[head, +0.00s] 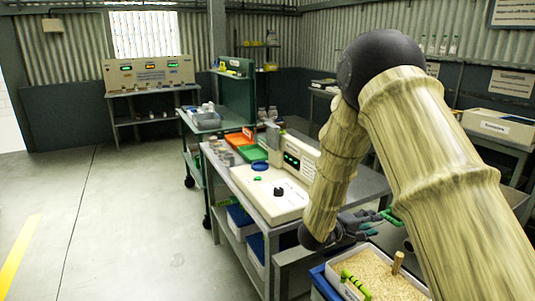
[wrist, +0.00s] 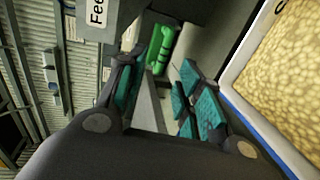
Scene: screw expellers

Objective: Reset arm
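My arm reaches from the right side of the head view, and my gripper (head: 372,222) hangs low over the right end of the workbench, partly behind the arm. In the wrist view my gripper (wrist: 160,85) has its two teal-padded fingers apart, with nothing visibly clamped between them. A bright green object (wrist: 160,48) shows past the fingertips; I cannot tell what it is or whether it touches a finger.
A tray of grain (head: 375,272) with a green-handled tool (head: 355,284) and a wooden peg (head: 397,262) stands below my gripper. A cream machine (head: 270,190) sits on the bench to the left. The floor (head: 130,200) at left is clear.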

